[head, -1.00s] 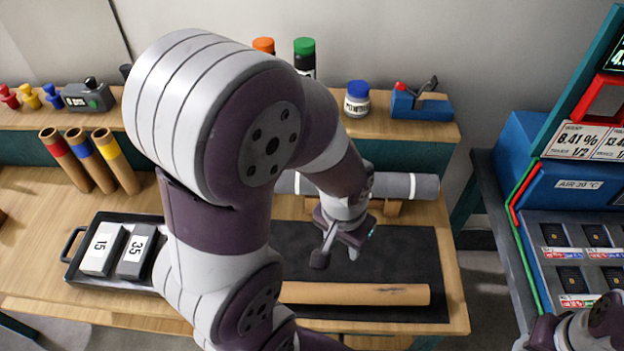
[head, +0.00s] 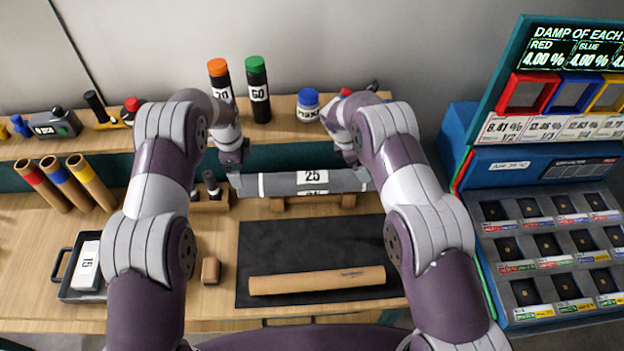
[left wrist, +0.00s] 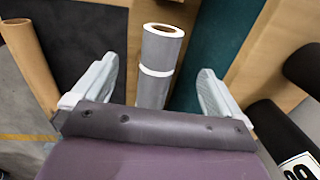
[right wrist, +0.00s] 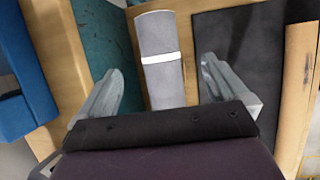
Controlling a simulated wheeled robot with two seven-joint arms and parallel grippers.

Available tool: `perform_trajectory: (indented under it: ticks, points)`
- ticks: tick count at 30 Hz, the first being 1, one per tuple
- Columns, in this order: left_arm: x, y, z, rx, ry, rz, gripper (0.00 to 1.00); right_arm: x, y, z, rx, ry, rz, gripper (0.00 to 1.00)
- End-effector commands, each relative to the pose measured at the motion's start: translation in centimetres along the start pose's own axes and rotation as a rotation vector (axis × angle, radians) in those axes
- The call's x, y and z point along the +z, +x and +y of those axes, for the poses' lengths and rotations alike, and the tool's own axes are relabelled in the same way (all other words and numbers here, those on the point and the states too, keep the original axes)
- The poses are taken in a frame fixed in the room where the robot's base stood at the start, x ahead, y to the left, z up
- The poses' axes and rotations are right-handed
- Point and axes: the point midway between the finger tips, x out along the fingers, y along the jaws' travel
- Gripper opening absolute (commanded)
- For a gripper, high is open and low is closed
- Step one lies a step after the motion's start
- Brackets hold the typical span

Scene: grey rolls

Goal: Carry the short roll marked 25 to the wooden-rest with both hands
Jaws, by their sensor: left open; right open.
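The short grey roll marked 25 (head: 285,182) lies across the wooden rest (head: 277,203) at the back of the table, white bands near its ends. My left gripper (head: 234,178) is at the roll's left end. In the left wrist view its open fingers stand either side of the roll (left wrist: 161,65), with clearance. My right gripper (head: 362,172) is at the right end. In the right wrist view its open fingers stand either side of the roll (right wrist: 160,62), also with gaps. Neither gripper grasps it.
A dark mat (head: 262,240) in front holds a brown tube (head: 317,281). A tray (head: 70,290) with a block marked 15 (head: 88,265) is at left. A shelf (head: 275,132) behind carries bottles, including a blue-capped jar (head: 308,105). A teal console (head: 540,190) stands at right.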

Motion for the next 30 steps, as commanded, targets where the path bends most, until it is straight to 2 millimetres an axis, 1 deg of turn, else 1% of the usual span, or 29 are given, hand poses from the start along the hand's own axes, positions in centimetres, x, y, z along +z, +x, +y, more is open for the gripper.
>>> perform_trajectory:
  ticks: [5, 8, 21, 25, 30]
  points:
    - [0.0, 0.4, 0.0, 0.001, -0.002, 0.0, 1.0, 0.0, 0.4, 0.0, -0.001, 0.003, 0.001, 1.0]
    - [0.0, 1.5, 0.1, 0.001, -0.003, 0.0, 1.0, 0.0, 1.6, -0.1, -0.004, 0.004, 0.001, 1.0]
    - [0.1, 9.8, 0.1, 0.0, -0.004, 0.0, 1.0, 0.0, 9.8, -0.1, -0.002, 0.006, 0.003, 1.0]
    - [0.1, 11.5, 0.0, 0.0, -0.004, 0.0, 1.0, 0.0, 11.5, -0.1, -0.001, 0.006, 0.003, 1.0]
    - [0.1, 12.5, 0.0, -0.002, -0.004, 0.0, 1.0, 0.0, 12.6, 0.0, 0.0, 0.006, 0.003, 1.0]
